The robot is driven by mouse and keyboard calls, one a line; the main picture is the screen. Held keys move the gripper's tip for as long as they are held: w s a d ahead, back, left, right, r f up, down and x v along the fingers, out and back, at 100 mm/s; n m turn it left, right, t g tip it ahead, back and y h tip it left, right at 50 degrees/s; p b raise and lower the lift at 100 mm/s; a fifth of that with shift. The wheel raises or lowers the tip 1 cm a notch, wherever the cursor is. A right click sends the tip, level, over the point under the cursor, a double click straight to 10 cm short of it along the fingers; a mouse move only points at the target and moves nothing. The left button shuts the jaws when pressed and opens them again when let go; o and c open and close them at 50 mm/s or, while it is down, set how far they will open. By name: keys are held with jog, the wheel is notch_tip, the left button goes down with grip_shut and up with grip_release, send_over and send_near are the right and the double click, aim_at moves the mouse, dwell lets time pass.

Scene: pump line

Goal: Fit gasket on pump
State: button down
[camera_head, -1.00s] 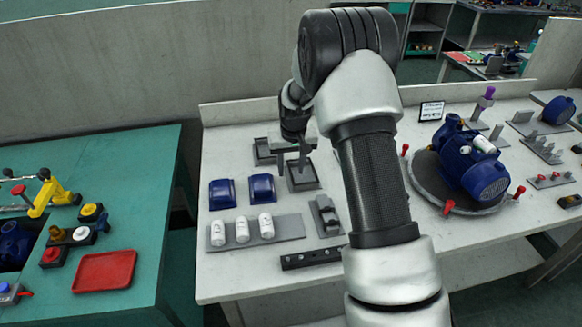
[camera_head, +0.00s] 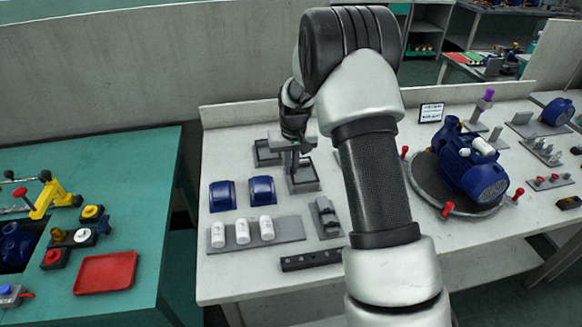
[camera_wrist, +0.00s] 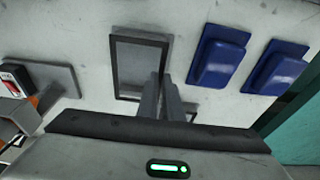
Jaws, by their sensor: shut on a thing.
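A blue pump (camera_head: 468,165) with a white part on top sits on a round grey turntable (camera_head: 424,190) on the right side of the white bench. My gripper (camera_head: 294,166) is over the small grey trays at the back left of the bench. In the wrist view my gripper (camera_wrist: 162,76) has its fingers close together, beside a dark-rimmed tray (camera_wrist: 115,65). The fingers are shut on a thin thing, taken to be the gasket. It is mostly hidden between the fingertips and its outline cannot be made out.
Two blue covers (camera_head: 261,190), a grey rack (camera_head: 286,222) with white cylinders and a dark bar (camera_head: 311,259) lie in front of the trays. Red-tipped pins (camera_head: 448,208) stand around the turntable. A sign (camera_head: 431,112) stands behind. A green table (camera_head: 140,190) is at left.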

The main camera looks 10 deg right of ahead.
jog(key=shift+r+p, duration=1)
jog(key=shift+r, duration=0.95)
